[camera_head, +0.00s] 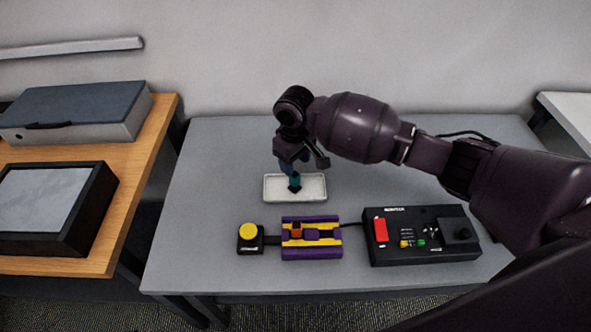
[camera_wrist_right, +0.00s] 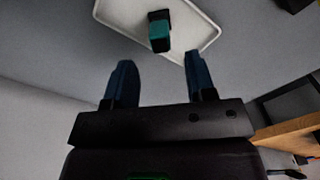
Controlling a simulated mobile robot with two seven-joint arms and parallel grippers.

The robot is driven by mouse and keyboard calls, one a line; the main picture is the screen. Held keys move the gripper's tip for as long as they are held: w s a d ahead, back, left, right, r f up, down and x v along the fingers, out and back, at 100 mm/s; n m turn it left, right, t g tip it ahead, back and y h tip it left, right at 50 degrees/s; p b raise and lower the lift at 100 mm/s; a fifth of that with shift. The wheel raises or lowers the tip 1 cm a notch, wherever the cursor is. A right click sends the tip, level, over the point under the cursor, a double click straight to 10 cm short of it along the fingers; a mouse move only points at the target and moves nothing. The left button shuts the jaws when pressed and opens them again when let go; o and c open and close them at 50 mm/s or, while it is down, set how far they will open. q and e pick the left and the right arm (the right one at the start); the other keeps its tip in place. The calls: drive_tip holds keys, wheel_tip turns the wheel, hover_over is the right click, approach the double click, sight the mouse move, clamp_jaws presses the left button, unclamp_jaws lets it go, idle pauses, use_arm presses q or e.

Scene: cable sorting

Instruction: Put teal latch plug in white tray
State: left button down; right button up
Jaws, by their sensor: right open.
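The white tray (camera_head: 314,188) lies on the grey table behind the purple and yellow block; it also shows at the top of the right wrist view (camera_wrist_right: 199,40). The teal latch plug (camera_head: 295,181), teal with a dark end, is at the tray's left half and shows inside the tray's outline in the right wrist view (camera_wrist_right: 159,33). My right gripper (camera_wrist_right: 155,75) is open, its two blue fingers apart and clear of the plug. In the head view my right gripper (camera_head: 296,166) is above the tray and partly hides the plug. My left gripper is not in view.
A purple and yellow block (camera_head: 312,251), a yellow button box (camera_head: 249,237) and a black control box (camera_head: 422,250) with a red switch stand along the table's front. A wooden table (camera_head: 135,180) with boxes stands at left. The grey table's left part is clear.

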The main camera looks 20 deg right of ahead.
sight(295, 175)
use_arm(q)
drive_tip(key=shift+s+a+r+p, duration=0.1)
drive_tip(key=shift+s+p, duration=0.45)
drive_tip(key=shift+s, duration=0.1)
use_arm(e)
wheel_tip(295, 175, up, 7)
drive_tip(key=shift+f, duration=0.15)
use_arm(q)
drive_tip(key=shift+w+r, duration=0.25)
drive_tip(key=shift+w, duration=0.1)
